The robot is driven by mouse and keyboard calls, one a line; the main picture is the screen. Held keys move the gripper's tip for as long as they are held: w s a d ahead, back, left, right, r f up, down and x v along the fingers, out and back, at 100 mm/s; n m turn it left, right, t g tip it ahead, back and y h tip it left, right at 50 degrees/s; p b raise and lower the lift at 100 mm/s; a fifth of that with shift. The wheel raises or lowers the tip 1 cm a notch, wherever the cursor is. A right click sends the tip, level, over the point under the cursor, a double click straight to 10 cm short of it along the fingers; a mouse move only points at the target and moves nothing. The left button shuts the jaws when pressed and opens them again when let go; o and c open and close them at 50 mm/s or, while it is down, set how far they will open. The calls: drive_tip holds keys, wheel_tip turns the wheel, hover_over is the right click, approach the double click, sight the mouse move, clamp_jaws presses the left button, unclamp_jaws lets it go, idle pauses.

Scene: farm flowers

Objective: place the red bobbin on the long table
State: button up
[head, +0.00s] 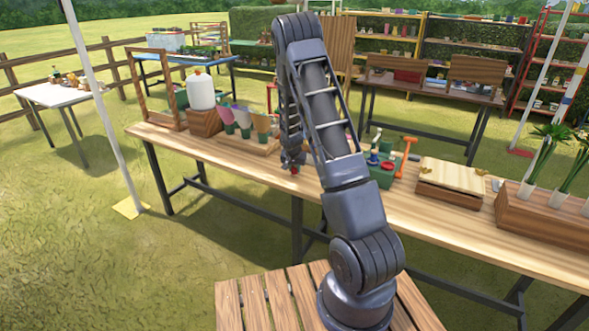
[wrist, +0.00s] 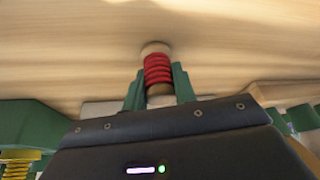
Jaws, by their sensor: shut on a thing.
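The red bobbin (wrist: 158,70) has red thread wound on a pale wooden spool. In the wrist view it sits upright in the picture between the two green fingers of my gripper (wrist: 158,88), which is shut on it. In the head view my gripper (head: 292,163) hangs over the long table (head: 235,160), and a small red spot of the bobbin (head: 294,171) shows at its tip. Pale wood of the tabletop (wrist: 70,50) fills the wrist view behind the bobbin. I cannot tell whether the bobbin touches the table.
On the long table, left of my gripper, stand several coloured cones (head: 243,117) and a white jug (head: 201,92). To the right are a green box (head: 382,177), an orange-handled tool (head: 406,153), a wooden box (head: 452,178) and a planter (head: 540,214). Bare tabletop lies along the front edge.

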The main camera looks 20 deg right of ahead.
drive_tip(key=shift+f, duration=0.1)
drive_tip(key=o, duration=1)
drive_tip(key=shift+c, duration=0.2)
drive_tip(key=s+r+n, duration=0.1)
drive_tip(key=s+r, duration=0.7)
drive_tip(key=r, duration=0.2)
drive_tip(key=s+a+r+y, duration=0.1)
drive_tip(key=s+r, duration=0.6)
drive_tip(key=r, duration=0.4)
drive_tip(key=s+r+n, duration=0.1)
drive_tip(key=s+r, duration=0.7)
drive_tip(key=r, duration=0.2)
drive_tip(key=s+r+n, duration=0.1)
drive_tip(key=s+r, duration=0.2)
drive_tip(key=s, duration=0.8)
drive_tip(key=s+a+r+n, duration=0.1)
drive_tip(key=s+r, duration=0.3)
drive_tip(key=s, duration=0.8)
drive_tip(key=shift+s+a+n+y, duration=0.15)
drive_tip(key=shift+a+n+y, duration=0.2)
drive_tip(key=shift+n, duration=0.35)
